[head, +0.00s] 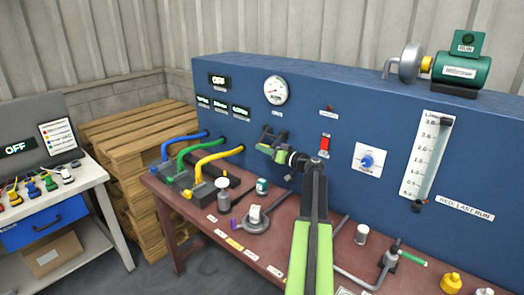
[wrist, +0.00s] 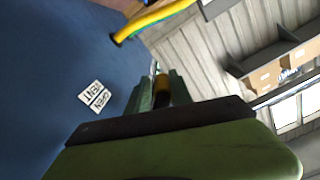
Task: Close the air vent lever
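My gripper (head: 268,146) is up against the front of the blue panel, below the round gauge, in the head view. In the wrist view its green fingers (wrist: 163,88) point away from me, with a small dark and yellow piece (wrist: 162,84) between them. This piece may be the end of the air vent lever; I cannot tell whether the fingers press on it. Two small labels reading VENT and OPEN (wrist: 96,95) are on the panel to the left of the fingers. In the head view my gripper hides whatever is behind it.
The blue panel (head: 235,75) stands behind the red-brown table (head: 195,222). Blue, green and yellow hoses (head: 218,155) run from the panel at left. A red switch (head: 325,146) and a blue knob (head: 367,161) are to the right. Small parts lie on the table.

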